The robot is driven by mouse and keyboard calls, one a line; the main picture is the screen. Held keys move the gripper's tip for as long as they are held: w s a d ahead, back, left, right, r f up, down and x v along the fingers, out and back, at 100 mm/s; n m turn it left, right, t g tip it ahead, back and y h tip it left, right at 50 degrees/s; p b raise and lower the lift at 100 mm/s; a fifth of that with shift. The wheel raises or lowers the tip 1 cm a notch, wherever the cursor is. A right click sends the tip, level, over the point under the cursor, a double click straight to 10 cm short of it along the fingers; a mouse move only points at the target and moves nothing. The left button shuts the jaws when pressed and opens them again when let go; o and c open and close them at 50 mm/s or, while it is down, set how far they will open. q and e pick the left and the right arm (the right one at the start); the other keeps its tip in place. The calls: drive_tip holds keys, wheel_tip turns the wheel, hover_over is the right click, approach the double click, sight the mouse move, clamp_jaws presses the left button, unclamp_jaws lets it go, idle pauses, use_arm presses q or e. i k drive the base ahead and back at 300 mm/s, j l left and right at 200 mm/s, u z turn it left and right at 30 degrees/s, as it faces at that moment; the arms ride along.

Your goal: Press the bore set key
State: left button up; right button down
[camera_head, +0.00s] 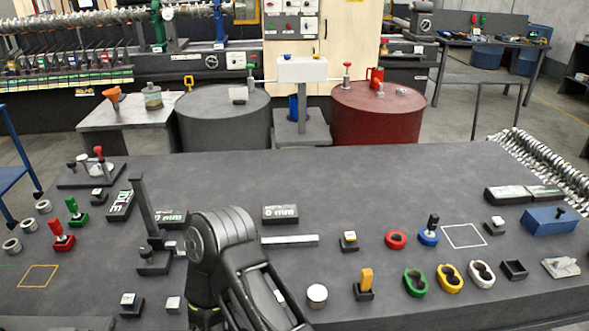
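Several small square keys in black housings stand on the dark bench (400,180). One with a pale cap (348,239) is right of centre, one (495,224) is at the right, and one with a white-and-blue cap (130,302) is at the front left. I cannot read a label that marks any as the bore set key. Two dark boxes with white lettering, apparently in mm, stand at the middle (280,213) and left of it (171,218). Neither gripper shows.
A tall black stand (148,222) rises beside my arm. A grey barrel (222,120) and a red barrel (378,115) stand behind the bench. The bench's back middle is clear.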

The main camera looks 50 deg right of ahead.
sight(497, 222)
drive_tip(key=z, duration=3.1)
